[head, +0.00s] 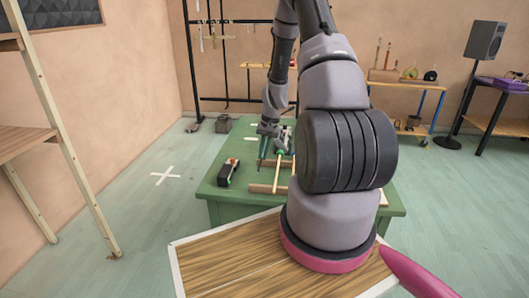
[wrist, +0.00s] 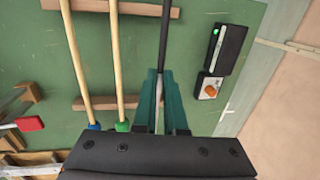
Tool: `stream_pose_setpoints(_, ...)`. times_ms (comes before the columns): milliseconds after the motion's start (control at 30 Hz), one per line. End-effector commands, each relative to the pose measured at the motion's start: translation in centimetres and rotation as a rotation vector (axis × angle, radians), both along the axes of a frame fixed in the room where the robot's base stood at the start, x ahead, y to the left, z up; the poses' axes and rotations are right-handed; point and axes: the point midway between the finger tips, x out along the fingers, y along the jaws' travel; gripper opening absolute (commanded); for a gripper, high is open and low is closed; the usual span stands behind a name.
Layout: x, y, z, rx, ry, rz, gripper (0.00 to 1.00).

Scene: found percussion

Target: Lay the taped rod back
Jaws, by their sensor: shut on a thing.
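In the wrist view my gripper (wrist: 160,80) has its teal fingers closed on the taped rod (wrist: 164,38). The rod's dark length runs from between the fingers to the top edge and crosses in front of the upper wooden rail (wrist: 110,7). I cannot tell whether it touches that rail. A lower wooden rail (wrist: 92,103) is partly hidden by the fingers. In the head view my gripper (head: 266,150) points down over the green table (head: 228,200); the rod is not clear there.
Two pale-handled mallets, one blue-headed (wrist: 94,126) and one green-headed (wrist: 122,126), lie across the rails left of the rod. A black device (wrist: 227,48) and a box with an orange knob (wrist: 209,88) lie to the right. A red-ended object (wrist: 30,123) is at far left.

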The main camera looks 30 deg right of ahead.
Motion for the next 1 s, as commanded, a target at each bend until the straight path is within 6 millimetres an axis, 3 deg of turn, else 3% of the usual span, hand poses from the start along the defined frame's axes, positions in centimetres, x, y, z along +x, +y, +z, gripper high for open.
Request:
stream_pose_setpoints(467, 0.0, -0.1, -0.4, -0.002, -0.004, -0.004, 0.00)
stream_pose_setpoints(1000, 0.1, -0.1, -5.5, -0.003, -0.004, -0.003, 0.00)
